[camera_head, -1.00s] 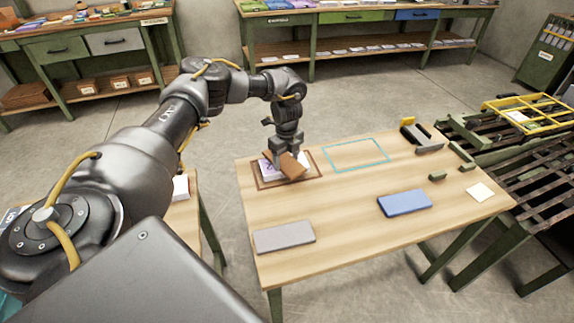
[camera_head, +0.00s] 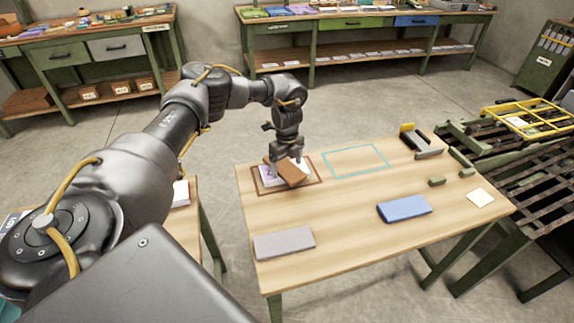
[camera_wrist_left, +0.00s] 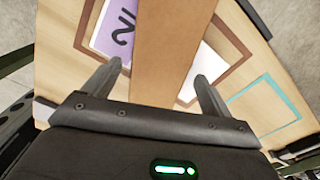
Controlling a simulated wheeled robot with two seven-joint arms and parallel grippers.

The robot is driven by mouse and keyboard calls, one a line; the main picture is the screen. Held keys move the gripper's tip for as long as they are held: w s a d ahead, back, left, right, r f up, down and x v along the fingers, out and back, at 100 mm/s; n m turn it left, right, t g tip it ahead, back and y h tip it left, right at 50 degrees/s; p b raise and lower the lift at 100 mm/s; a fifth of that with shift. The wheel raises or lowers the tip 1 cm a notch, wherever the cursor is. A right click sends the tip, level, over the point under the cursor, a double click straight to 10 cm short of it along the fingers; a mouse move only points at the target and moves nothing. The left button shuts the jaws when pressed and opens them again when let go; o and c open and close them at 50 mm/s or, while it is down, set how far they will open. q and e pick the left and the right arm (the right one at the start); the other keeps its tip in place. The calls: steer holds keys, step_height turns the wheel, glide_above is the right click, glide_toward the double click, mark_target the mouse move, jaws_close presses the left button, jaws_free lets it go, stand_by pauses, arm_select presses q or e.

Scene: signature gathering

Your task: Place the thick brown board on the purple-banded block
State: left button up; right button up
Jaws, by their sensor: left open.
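The thick brown board (camera_head: 292,174) lies at an angle across the purple-banded block (camera_head: 269,175), inside a brown square outline on the wooden table. In the left wrist view the brown board (camera_wrist_left: 172,60) runs up between the fingers, with the block's purple band and dark mark (camera_wrist_left: 117,32) to its left and a white part (camera_wrist_left: 207,72) to its right. My left gripper (camera_head: 288,160) is just above the board. In the wrist view its two fingers (camera_wrist_left: 155,85) stand apart, with gaps on both sides of the board. My right gripper is in neither view.
A teal outline (camera_head: 356,160) marks an empty area to the right. A grey slab (camera_head: 284,243), a blue slab (camera_head: 404,208) and a cream square (camera_head: 480,197) lie on the table (camera_head: 345,215).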

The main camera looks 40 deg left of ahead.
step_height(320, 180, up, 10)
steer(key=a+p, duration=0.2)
steer(key=p, duration=0.8)
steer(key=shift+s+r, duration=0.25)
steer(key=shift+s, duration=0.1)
